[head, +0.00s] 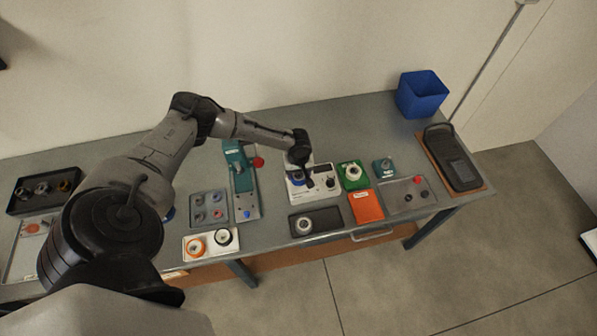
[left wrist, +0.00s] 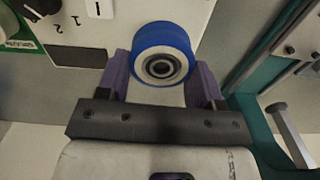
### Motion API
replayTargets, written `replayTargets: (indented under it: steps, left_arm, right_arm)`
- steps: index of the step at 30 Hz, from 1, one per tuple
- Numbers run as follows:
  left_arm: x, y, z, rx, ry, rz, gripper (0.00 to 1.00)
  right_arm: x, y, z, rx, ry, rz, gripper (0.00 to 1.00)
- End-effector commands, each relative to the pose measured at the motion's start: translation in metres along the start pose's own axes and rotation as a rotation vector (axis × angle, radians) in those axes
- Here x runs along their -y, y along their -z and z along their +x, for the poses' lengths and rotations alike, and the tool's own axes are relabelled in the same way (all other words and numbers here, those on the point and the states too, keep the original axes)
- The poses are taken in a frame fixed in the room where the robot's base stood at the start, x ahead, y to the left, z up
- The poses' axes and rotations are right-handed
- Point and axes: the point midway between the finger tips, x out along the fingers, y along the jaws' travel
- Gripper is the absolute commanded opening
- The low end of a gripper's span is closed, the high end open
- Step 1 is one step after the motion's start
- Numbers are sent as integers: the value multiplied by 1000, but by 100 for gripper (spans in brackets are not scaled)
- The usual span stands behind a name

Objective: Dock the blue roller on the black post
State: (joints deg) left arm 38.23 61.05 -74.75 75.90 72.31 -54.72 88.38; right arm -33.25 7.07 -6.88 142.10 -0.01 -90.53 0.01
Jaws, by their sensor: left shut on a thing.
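The blue roller (left wrist: 162,38), with a blue rim, white face and dark hub, sits between the purple fingers of my left gripper (left wrist: 163,76) in the left wrist view. The fingers are shut on its two sides. In the head view, my left gripper (head: 304,176) is low over the white panel box (head: 318,192), and the roller (head: 297,181) shows as a small blue patch. Whether the roller is clear of the box, I cannot tell. I cannot pick out the black post for certain; a white plate (head: 210,254) bears an orange ring and a black-and-white ring. My right gripper is out of view.
A grey tray (head: 209,221) with several small parts and a teal fixture (head: 241,176) stand left of the box. A green block (head: 351,184), an orange block (head: 366,206) and a dark tray (head: 327,224) are close by. A blue bin (head: 421,97) stands far right.

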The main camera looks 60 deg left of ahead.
Motion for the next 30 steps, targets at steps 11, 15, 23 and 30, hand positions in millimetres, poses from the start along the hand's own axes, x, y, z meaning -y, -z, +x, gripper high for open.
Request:
replayTargets:
  steps: [11, 15, 23, 30]
  left_arm:
    - [0, 0, 0, 0, 0, 0, 34]
    - [0, 0, -1, 1, 0, 0, 34]
    - [0, 0, -1, 1, 0, 0, 34]
    - [0, 0, 0, 0, 0, 0, 34]
  right_arm:
    - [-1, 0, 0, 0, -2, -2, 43]
    - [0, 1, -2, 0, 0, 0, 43]
    - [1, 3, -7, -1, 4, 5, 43]
    - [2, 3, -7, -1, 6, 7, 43]
